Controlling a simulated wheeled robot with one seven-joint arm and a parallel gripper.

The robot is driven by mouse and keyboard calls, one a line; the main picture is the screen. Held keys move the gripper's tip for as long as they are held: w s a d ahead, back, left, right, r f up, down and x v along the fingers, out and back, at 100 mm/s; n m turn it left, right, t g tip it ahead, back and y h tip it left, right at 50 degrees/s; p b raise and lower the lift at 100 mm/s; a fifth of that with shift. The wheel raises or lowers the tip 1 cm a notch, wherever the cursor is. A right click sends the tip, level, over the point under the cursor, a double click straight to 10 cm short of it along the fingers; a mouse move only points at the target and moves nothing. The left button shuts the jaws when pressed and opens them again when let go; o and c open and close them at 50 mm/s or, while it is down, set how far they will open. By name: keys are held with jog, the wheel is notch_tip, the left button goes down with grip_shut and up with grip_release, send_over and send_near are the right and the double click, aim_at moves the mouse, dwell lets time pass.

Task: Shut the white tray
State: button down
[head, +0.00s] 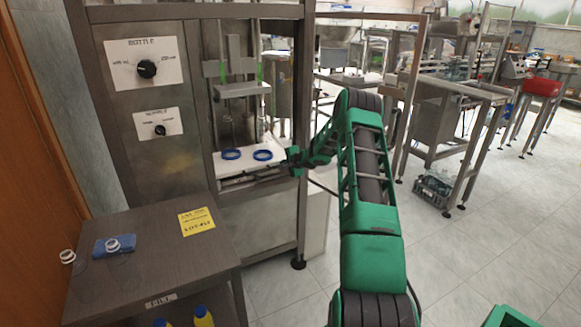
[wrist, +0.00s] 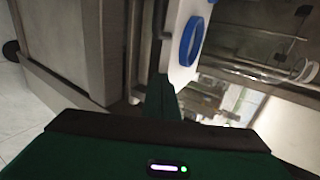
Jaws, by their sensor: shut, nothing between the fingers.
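The white tray (head: 244,170) sits low in the opening of the metal machine, under the filling nozzles. Its front edge sticks out toward me. Two blue rings (head: 231,155) (head: 262,155) lie on it. In the wrist view the tray's white edge (wrist: 176,62) and one blue ring (wrist: 192,41) show close up. My gripper (head: 290,162) is at the right end of the tray, shut and empty. The wrist view shows its dark green finger (wrist: 160,99) just below the tray's edge. I cannot tell whether it touches the tray.
The machine's right post (head: 304,120) stands beside my gripper. A dark table (head: 150,270) with a yellow note (head: 197,221), a blue cloth (head: 114,246) and clear bottles with white caps is at the front left. Open tiled floor (head: 470,240) lies to the right.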

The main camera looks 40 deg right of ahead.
jog(key=f+v, duration=0.1)
jog(key=v, duration=1.1)
jog(key=shift+s, duration=0.45)
jog(key=shift+a+r, duration=0.1)
jog(key=s+a+r+n+g+y, duration=0.1)
jog(key=s+a+r+n+g, duration=0.25)
jog(key=s+a+r, duration=0.4)
jog(key=s+a+r+n+g, duration=0.3)
jog(key=s+a+r+n, duration=0.15)
jog(key=s+a, duration=0.55)
jog(key=s+a+r+n+g, duration=0.1)
jog(key=s+a, duration=0.3)
jog(key=s, duration=0.7)
jog(key=s+a+r+n+g+y, duration=0.1)
jog(key=s+a, duration=0.4)
jog(key=s, duration=0.6)
jog(key=s+a+r+n+g+y, duration=0.1)
jog(key=s+a+n+g, duration=0.2)
jog(key=s, duration=0.8)
jog(key=shift+a+r+n, duration=0.35)
jog(key=shift+a+n, duration=0.25)
jog(key=shift+a, duration=0.35)
